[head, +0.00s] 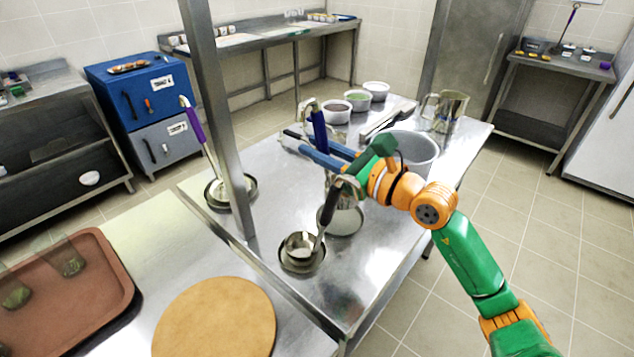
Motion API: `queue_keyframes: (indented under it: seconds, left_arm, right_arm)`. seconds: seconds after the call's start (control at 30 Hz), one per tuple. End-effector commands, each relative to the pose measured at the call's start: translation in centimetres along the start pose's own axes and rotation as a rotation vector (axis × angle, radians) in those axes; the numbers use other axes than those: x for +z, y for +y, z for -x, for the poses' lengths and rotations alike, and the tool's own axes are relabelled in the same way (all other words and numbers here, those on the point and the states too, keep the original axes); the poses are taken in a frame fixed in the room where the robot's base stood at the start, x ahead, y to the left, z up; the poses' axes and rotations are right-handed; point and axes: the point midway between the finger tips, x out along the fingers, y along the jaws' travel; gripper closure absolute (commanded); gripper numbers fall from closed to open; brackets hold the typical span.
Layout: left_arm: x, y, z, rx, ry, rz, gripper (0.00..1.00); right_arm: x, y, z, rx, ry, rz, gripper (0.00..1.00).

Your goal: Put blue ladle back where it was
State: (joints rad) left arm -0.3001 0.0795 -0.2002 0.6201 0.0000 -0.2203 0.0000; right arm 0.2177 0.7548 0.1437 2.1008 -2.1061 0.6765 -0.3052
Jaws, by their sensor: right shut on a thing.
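My right gripper (290,141) reaches in from the right over the steel table (270,222). Its two blue fingers are shut on the blue ladle (318,120), whose dark blue handle stands up between them with a hooked top. The lower part of this ladle is largely hidden behind my gripper and a black-handled ladle (327,205). A steel dish (342,222) shows below the gripper; I cannot tell whether the ladle touches it. My left gripper is not in view.
The black-handled ladle leans in a small steel bowl (302,262). A purple-handled ladle (195,128) leans in another bowl (250,190) behind a metal post (215,110). A large pot (415,150), a steel pitcher (446,110) and small tubs (336,112) stand farther back.

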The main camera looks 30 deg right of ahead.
Motion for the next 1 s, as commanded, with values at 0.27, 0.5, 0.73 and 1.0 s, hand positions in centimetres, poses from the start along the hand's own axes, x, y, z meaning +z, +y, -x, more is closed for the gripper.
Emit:
queue_keyframes:
  seconds: [0.27,0.5,0.73,1.0]
  left_arm:
    - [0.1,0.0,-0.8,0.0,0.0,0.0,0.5]
    - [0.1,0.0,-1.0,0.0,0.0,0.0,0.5]
    - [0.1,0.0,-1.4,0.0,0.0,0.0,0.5]
    - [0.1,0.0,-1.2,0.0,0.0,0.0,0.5]
  right_arm:
    - [-4.5,1.1,0.1,0.0,0.004,-0.003,1.0]
    - [-6.1,1.5,0.0,-0.001,-0.001,0.001,1.0]
    - [-6.5,1.5,0.0,-0.001,-0.001,0.0,1.0]
    - [-6.4,1.5,0.0,0.0,0.0,-0.001,0.49]
